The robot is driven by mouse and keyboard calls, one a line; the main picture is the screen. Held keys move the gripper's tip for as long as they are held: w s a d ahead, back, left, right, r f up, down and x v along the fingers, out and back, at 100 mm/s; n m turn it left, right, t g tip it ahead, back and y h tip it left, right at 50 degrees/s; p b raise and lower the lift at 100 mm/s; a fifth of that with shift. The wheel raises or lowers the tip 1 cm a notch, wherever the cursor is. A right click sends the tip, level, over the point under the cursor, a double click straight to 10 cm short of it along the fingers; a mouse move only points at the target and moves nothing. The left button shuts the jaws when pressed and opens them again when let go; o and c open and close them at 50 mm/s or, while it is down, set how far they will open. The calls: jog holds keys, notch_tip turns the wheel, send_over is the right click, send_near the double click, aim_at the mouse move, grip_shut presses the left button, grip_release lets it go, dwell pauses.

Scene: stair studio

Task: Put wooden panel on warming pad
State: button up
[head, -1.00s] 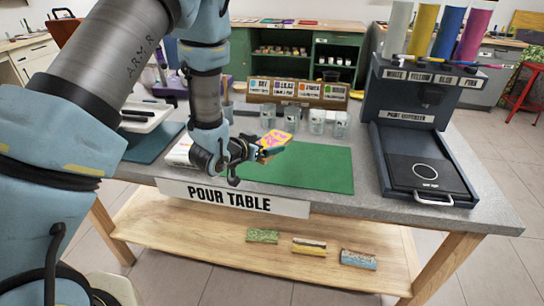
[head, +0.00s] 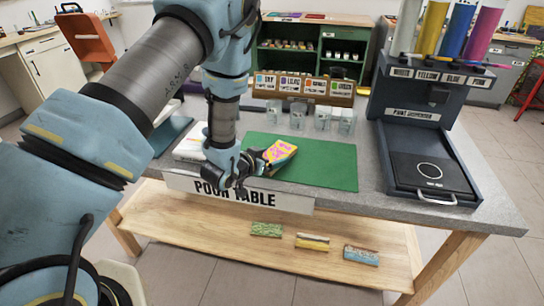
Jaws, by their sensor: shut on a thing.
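A panel painted pink and yellow (head: 280,152), with yellowish edges, is in my gripper (head: 261,163). My gripper is shut on its left side and holds it tilted over the left part of the green mat (head: 325,165). I cannot tell whether the panel's lower edge touches the mat. The fingertips are partly hidden by the panel and the gripper body. No surface is readably marked as a warming pad. A black pad with a white circle (head: 430,170) lies in the paint dispenser's base at the right; its small label is unreadable.
The paint dispenser (head: 415,97) with upright coloured tubes stands at the right. Several clear cups (head: 322,118) stand behind the mat before a labelled rack (head: 303,88). A white box-like item (head: 188,147) lies left of my gripper. Painted blocks (head: 312,242) lie on the lower shelf.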

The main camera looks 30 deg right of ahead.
jog(key=o, duration=1.1)
jog(key=shift+o, duration=0.3)
